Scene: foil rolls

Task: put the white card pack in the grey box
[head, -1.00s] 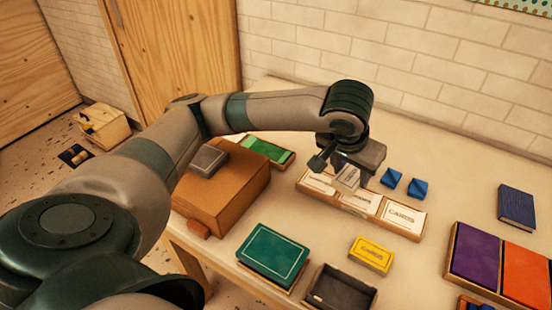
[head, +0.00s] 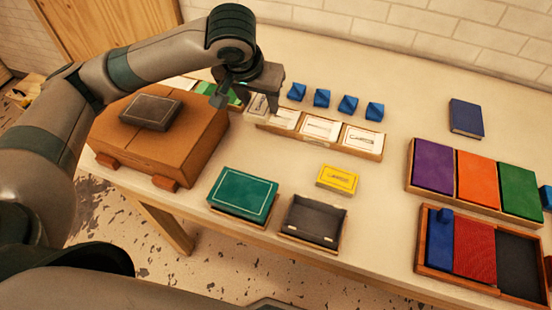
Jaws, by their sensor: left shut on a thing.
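My left gripper (head: 246,100) points down near the left end of a wooden card tray and is shut on a white card pack (head: 259,106). The pack is tilted and partly hidden by the fingers. I cannot tell how high it is above the table. More white packs (head: 361,138) lie in the tray. An open dark grey box (head: 313,217) stands at the table's front edge, empty as far as I see. A closed grey box (head: 150,112) lies on the brown carton at left. My right gripper is not in view.
A green box (head: 243,193) and a yellow card pack (head: 338,178) are beside the open box. The brown carton (head: 170,150) stands left. Several blue blocks (head: 321,98) line up behind the tray. Coloured trays (head: 477,178) fill the right.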

